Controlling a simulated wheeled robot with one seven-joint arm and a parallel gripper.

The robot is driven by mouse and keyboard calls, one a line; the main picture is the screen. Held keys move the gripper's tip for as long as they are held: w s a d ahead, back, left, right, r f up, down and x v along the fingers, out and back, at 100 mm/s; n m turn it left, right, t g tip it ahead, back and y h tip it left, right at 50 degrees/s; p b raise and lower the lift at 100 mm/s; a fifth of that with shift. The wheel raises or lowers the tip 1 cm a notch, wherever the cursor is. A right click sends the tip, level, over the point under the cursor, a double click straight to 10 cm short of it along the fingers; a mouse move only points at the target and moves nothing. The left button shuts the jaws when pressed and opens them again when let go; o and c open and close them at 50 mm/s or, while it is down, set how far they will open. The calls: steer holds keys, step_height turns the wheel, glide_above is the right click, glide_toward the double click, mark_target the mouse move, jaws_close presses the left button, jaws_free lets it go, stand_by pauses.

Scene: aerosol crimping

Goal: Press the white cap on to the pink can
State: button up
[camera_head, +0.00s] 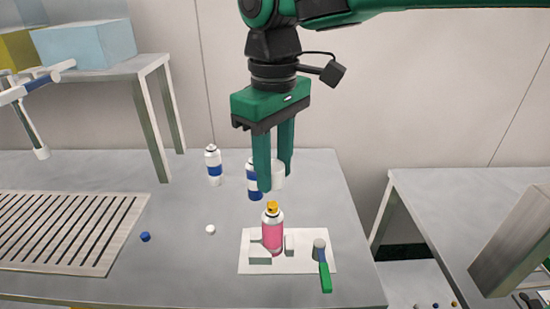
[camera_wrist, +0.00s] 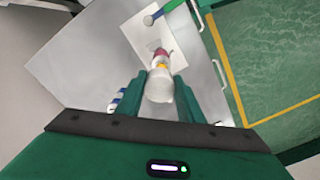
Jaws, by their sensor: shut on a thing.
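My gripper (camera_head: 276,181) is shut on the white cap (camera_head: 278,174), which shows between its fingers a little above the pink can. The cap also shows between the fingers in the wrist view (camera_wrist: 159,86). The pink can (camera_head: 272,236) stands upright among small grey blocks on a white plate, with a yellow-orange nozzle on top. A gap shows between the cap and the nozzle in the head view. In the wrist view the can (camera_wrist: 161,56) is partly hidden behind the cap.
A green-handled mallet (camera_head: 324,268) lies on the white plate (camera_head: 308,262) right of the can. Two white-and-blue cans stand behind, one (camera_head: 213,165) clear and one (camera_head: 253,180) partly behind my gripper. A blue cap (camera_head: 145,237) and a small white piece (camera_head: 210,229) lie beside the slatted rack (camera_head: 60,235).

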mark_target(274, 205)
steer(key=shift+a+f, duration=0.1)
steer(key=shift+f, duration=3.3)
steer(key=shift+s+r, duration=0.1)
steer(key=shift+s, duration=0.1)
steer(key=o, duration=1.6)
steer(key=shift+o, duration=0.2)
steer(key=shift+r, duration=3.5)
jaws_close()
